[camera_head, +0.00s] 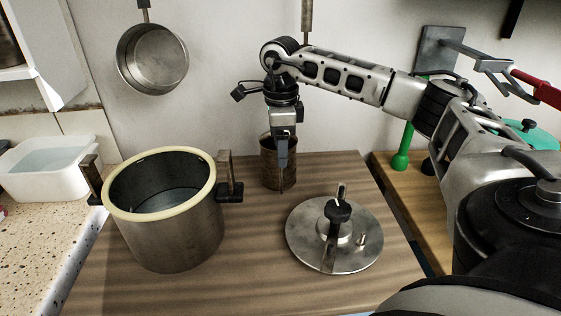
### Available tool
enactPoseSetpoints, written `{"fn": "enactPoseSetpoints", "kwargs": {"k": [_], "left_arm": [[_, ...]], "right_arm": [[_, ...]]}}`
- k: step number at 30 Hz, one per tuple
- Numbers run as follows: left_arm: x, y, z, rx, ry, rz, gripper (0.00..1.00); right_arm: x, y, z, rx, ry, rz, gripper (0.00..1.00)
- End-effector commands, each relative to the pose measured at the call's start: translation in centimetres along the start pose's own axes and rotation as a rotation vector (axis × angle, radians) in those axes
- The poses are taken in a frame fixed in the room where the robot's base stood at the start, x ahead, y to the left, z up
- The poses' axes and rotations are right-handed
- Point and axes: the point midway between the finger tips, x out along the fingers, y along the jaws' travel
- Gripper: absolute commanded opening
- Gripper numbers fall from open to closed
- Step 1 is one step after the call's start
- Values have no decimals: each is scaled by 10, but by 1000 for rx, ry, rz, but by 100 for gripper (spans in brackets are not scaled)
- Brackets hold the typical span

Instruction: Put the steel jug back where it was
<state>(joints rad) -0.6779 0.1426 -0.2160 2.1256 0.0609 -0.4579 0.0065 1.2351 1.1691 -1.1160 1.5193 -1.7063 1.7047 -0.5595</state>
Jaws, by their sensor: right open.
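A small brownish cylinder with a metallic look (268,168), which may be the steel jug, stands upright near the back of the wooden top. My right gripper (283,172) points straight down at it. One finger shows in front of its right side. The other finger is hidden, so I cannot tell whether it is inside or behind the cylinder, or whether the fingers touch it. The gripper is open. My left gripper is not in view.
A large steel pot (168,235) with two side handles stands open at the left of the wooden top (255,285). A round steel lid (303,238) lies at the right. A white basin (48,180) stands far left. A pan (152,62) hangs on the wall.

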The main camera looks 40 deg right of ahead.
Motion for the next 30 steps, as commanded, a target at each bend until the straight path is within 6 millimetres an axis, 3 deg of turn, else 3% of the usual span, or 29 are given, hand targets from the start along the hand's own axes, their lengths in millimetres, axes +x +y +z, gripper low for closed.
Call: {"fn": "enactPoseSetpoints", "kwargs": {"k": [3,10,30], "left_arm": [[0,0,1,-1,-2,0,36],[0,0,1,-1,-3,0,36],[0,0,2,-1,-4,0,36]], "right_arm": [[-27,0,1,0,-3,-3,63],[-60,0,1,-1,-1,-1,63],[-66,0,0,-1,1,1,63]]}}
